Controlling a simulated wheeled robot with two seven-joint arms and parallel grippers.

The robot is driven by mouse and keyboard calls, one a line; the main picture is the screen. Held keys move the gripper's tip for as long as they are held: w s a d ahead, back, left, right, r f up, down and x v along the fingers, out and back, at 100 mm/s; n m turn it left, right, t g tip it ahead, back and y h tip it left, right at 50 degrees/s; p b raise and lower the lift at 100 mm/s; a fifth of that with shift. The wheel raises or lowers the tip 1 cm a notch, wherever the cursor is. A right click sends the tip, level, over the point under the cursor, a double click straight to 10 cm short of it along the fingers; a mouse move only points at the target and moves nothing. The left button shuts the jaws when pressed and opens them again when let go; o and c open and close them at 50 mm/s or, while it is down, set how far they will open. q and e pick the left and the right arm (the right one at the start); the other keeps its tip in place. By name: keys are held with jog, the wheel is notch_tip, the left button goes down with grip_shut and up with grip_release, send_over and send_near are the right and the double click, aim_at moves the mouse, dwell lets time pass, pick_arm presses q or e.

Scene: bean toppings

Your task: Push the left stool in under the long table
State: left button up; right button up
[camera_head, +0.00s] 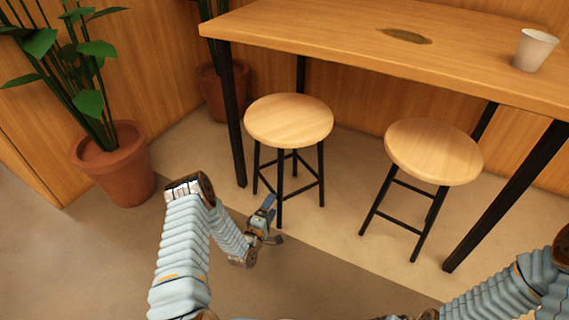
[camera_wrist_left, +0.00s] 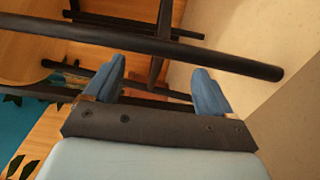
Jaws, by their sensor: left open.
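The left stool (camera_head: 289,121) has a round light-wood seat and black legs. It stands upright at the front left of the long table (camera_head: 340,39), its seat near the table's front edge. The table has a wooden top and black legs. My left gripper (camera_head: 271,218) is open and low, beside the stool's front leg. In the left wrist view, the blue fingers of my left gripper (camera_wrist_left: 155,90) point at the stool's dark legs and bars (camera_wrist_left: 160,50). I cannot tell whether they touch. My right gripper is not in view; only part of my right arm shows.
A second stool (camera_head: 434,152) stands to the right, slightly tilted in view. A white cup (camera_head: 535,49) and a dark flat oval piece (camera_head: 405,36) are on the tabletop. A potted plant (camera_head: 113,163) stands at left, another pot (camera_head: 211,92) behind. The floor in front is clear.

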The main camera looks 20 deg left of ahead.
pick_arm(q)
jog(key=shift+w, duration=0.25)
jog(key=shift+w+f+b, duration=0.1)
jog(key=shift+w+b, duration=1.85)
jog(key=shift+w, duration=0.6)
jog(key=shift+w+b, duration=0.75)
jog(key=shift+w, duration=4.1)
jog(key=s+p, duration=0.5)
jog(key=s, duration=0.7)
jog(key=shift+p, duration=0.3)
